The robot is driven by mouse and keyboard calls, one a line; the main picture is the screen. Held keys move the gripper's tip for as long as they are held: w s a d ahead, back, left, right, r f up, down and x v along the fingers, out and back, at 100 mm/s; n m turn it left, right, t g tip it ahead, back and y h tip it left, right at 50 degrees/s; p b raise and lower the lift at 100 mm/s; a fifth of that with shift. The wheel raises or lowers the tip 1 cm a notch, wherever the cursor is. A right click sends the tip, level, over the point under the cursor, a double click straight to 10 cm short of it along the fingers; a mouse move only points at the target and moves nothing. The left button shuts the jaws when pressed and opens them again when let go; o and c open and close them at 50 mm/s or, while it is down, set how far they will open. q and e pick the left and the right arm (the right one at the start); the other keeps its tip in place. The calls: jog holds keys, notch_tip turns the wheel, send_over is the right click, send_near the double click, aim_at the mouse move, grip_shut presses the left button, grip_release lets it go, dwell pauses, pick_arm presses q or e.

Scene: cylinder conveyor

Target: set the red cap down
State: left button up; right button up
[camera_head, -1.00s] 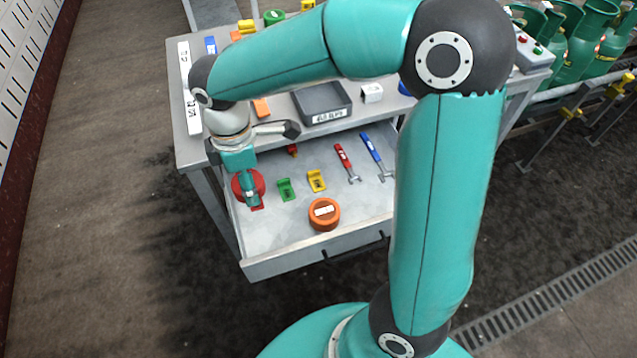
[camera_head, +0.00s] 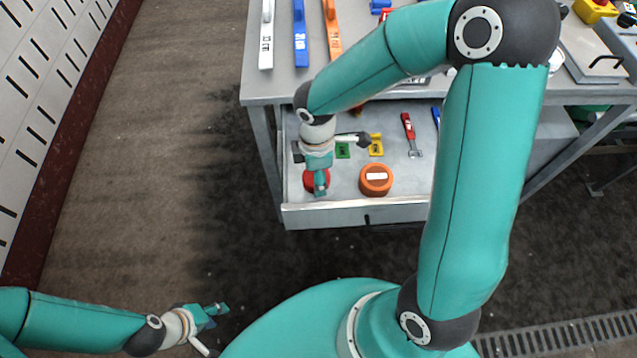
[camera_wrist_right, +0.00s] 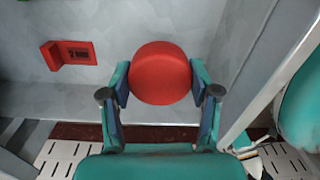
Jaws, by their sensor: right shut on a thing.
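The red cap (camera_wrist_right: 160,73) is round and sits between the two fingers of my right gripper (camera_wrist_right: 160,83) in the right wrist view. The fingers are shut on its sides. In the head view, my right gripper (camera_head: 319,183) is over the left front of the open drawer, and the red cap (camera_head: 309,181) shows partly behind it. I cannot tell whether the cap touches the drawer floor. My left gripper (camera_head: 214,316) is at the lower left, open and empty, away from the drawer.
The drawer (camera_head: 340,216) also holds an orange cap (camera_head: 375,181), a green holder (camera_head: 343,150), a yellow holder (camera_head: 376,145) and a red-handled tool (camera_head: 409,127). A red holder (camera_wrist_right: 69,56) is beside the cap. Bare drawer floor shows around the orange cap.

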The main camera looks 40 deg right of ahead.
jog(key=shift+f+b, duration=0.45)
jog(key=shift+f, duration=1.65)
jog(key=shift+f, duration=0.1)
jog(key=o, duration=1)
jog(key=shift+c, duration=0.2)
jog(key=shift+r, duration=0.6)
notch_tip(320, 180, up, 11)
jog(key=shift+w+p, duration=0.1)
jog(key=shift+p, duration=1.1)
